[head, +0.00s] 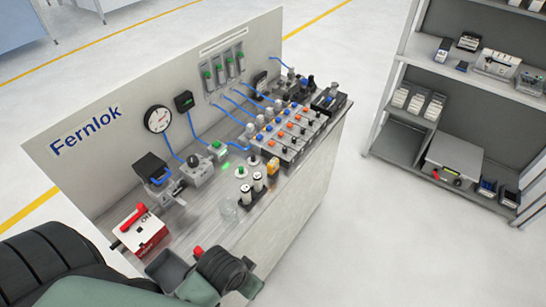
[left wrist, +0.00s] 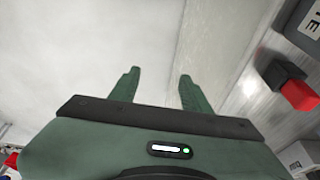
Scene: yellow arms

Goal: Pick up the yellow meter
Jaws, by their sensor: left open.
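A small yellow-orange device (head: 273,167), which looks like the yellow meter, stands on the bench top near its front edge in the head view. It sits beside two dark-and-white cylinders (head: 257,182). My left arm reaches in from the lower left of the head view, near the bench's front left corner, with its fingertips not clearly visible there. In the left wrist view my left gripper (left wrist: 157,84) is open, with nothing between its two green fingers. The yellow meter cannot be made out in that view. My right gripper is not in view.
A grey shelf unit (head: 395,75) stands at right. Floor between is clear.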

